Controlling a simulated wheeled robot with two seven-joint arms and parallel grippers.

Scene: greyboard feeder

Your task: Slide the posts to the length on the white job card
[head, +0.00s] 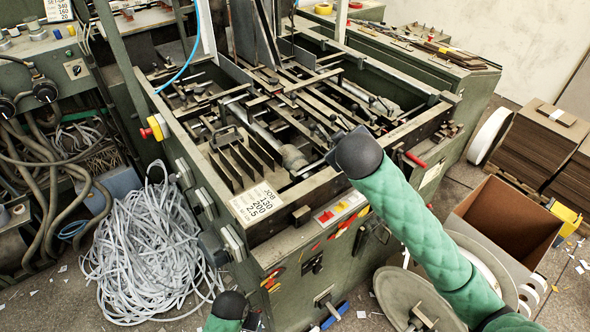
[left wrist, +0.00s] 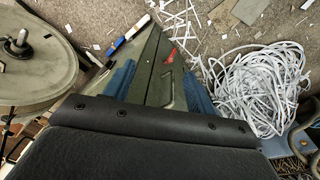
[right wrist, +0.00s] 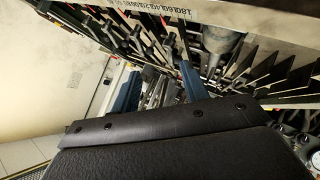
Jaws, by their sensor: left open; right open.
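The white job card (head: 260,203) lies on the front left corner of the green feeder; it reads JOB, 130, 200, 2.5. Dark bars and posts crowd the feeder bed, and I cannot tell which ones slide. My right gripper (head: 335,126) is over the bed's front right part, its fingers partly hidden by the wrist. In the right wrist view its blue fingers (right wrist: 158,88) are apart, with dark rods beyond and a numbered scale (right wrist: 180,12) above. My left wrist (head: 230,305) is low before the feeder. In the left wrist view its fingers (left wrist: 160,88) are open and empty.
Another white card (head: 57,10) hangs at the upper left. A heap of white strips (head: 155,250) lies on the floor at left. An open cardboard box (head: 505,222) and board stacks (head: 535,145) stand at right. A round plate (head: 410,295) is at the lower right.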

